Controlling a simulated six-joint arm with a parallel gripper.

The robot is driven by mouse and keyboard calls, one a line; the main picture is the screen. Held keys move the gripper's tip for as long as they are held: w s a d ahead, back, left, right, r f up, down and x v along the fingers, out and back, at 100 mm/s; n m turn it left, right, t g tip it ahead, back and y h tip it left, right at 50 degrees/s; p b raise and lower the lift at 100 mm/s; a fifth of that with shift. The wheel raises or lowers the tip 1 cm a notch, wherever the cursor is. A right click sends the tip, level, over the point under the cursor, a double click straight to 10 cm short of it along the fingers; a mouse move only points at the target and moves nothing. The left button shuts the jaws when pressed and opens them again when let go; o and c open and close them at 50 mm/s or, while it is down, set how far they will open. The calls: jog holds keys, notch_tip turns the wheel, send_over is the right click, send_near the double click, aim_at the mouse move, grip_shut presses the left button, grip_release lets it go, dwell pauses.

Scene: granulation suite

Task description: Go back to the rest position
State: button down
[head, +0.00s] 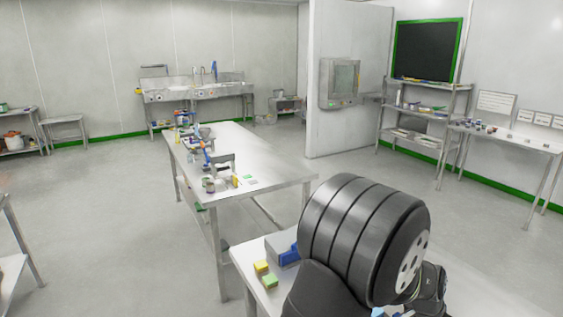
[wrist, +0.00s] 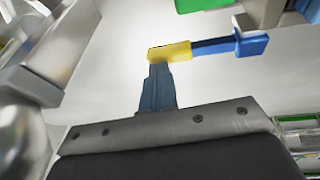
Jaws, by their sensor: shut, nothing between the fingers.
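My gripper (wrist: 157,70) shows in the wrist view as narrow blue-grey fingers above a dark palm with a grey screwed plate. The fingers are together with nothing held between them. Their tips overlap a yellow piece in the picture; I cannot tell whether they touch it. In the head view the fingers cannot be made out, and a large black ribbed joint of my arm fills the lower right.
In the head view a yellow block (head: 261,266), a green block (head: 270,281) and a blue item (head: 289,254) sit on the near bench (head: 245,257). A long steel table (head: 270,173) holding small items stands beyond. Floor (head: 110,230) is clear at left.

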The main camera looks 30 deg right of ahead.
jog(key=w+d+v, duration=0.2)
jog(key=w+v, duration=0.1)
jog(key=v, duration=1.4)
jog(key=shift+s+d+f+n+t+y, duration=0.1)
jog(key=shift+s+d+n+t+y, duration=0.2)
jog(key=shift+s+n, duration=0.95)
jog(key=shift+s+d+n+t+y, duration=0.25)
jog(key=shift+n+y, duration=0.1)
jog(key=shift+n, duration=1.95)
jog(key=shift+s+d+f+n+t+y, duration=0.1)
jog(key=shift+s+d+n+t+y, duration=0.4)
jog(key=shift+n, duration=1.25)
jog(key=shift+s+a+g, duration=0.2)
jog(key=shift+a+g, duration=0.05)
jog(key=shift+w+a+r+m+g+h, duration=0.1)
jog(key=shift+w+a+m+g+h, duration=0.25)
jog(key=shift+m, duration=0.9)
jog(key=shift+w+a+r+m+g+h, duration=0.15)
jog(key=shift+w+m, duration=0.4)
jog(key=shift+m, duration=0.65)
jog(key=shift+w+a+m+g+h, duration=0.1)
jog(key=shift+w+m+h, duration=0.35)
jog(key=shift+m, duration=0.8)
